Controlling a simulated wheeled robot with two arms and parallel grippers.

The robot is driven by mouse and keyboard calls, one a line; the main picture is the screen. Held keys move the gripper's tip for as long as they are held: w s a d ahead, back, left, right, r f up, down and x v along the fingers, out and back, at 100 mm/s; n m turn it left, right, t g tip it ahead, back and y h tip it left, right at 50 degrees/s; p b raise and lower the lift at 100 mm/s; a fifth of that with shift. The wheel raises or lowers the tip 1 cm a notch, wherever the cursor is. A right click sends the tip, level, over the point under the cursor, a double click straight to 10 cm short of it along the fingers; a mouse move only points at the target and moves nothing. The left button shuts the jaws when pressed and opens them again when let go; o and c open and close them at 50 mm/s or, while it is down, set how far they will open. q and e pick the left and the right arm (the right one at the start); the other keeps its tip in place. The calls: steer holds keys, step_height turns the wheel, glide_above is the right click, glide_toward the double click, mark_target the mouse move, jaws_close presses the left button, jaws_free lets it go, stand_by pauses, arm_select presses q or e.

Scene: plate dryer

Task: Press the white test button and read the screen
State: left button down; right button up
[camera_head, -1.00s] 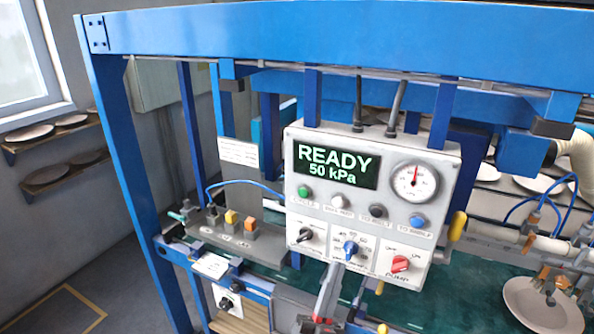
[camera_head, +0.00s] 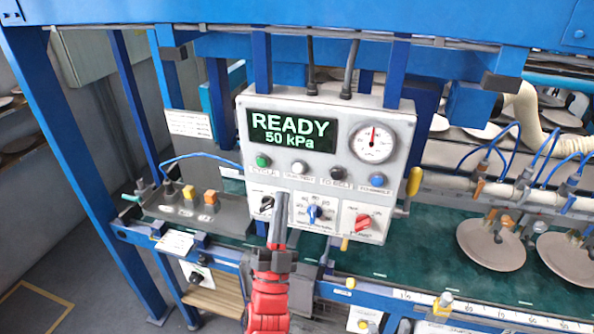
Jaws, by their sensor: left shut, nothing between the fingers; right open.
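A light-grey control box (camera_head: 327,105) hangs from the blue frame. Its dark screen (camera_head: 293,132) reads READY 50 kPa in green. Below it is a row of buttons: a green one (camera_head: 262,161), the white one (camera_head: 299,168), a black one (camera_head: 338,173) and a blue one (camera_head: 377,180). The white button is in full view, with a label under it too blurred to read. My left gripper (camera_head: 279,203) is shut and empty. It points up in front of the box's lower left, below the white button, and partly covers the lower-left knob panel. My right gripper is not in view.
On the box are a pressure gauge (camera_head: 372,142), a blue knob (camera_head: 316,213) and a red switch (camera_head: 363,221). A yellow handle (camera_head: 414,181) sticks out on its right. Plates (camera_head: 491,246) and blue hoses are at the right. A small switch tray (camera_head: 190,211) is at the left.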

mark_target(292, 183)
arm_select(q)
steer(key=w+b, duration=0.1)
steer(key=w, duration=0.1)
steer(key=w+d+b, duration=0.1)
steer(key=w, duration=0.1)
steer(key=w+d+b, duration=0.1)
steer(key=w, duration=0.1)
steer(key=shift+w+b, duration=0.15)
steer(key=shift+b, duration=0.2)
stand_by(1.7)
steer(key=shift+w+d+b, duration=0.15)
steer(key=shift+w+b, duration=0.3)
steer(key=shift+b, duration=0.1)
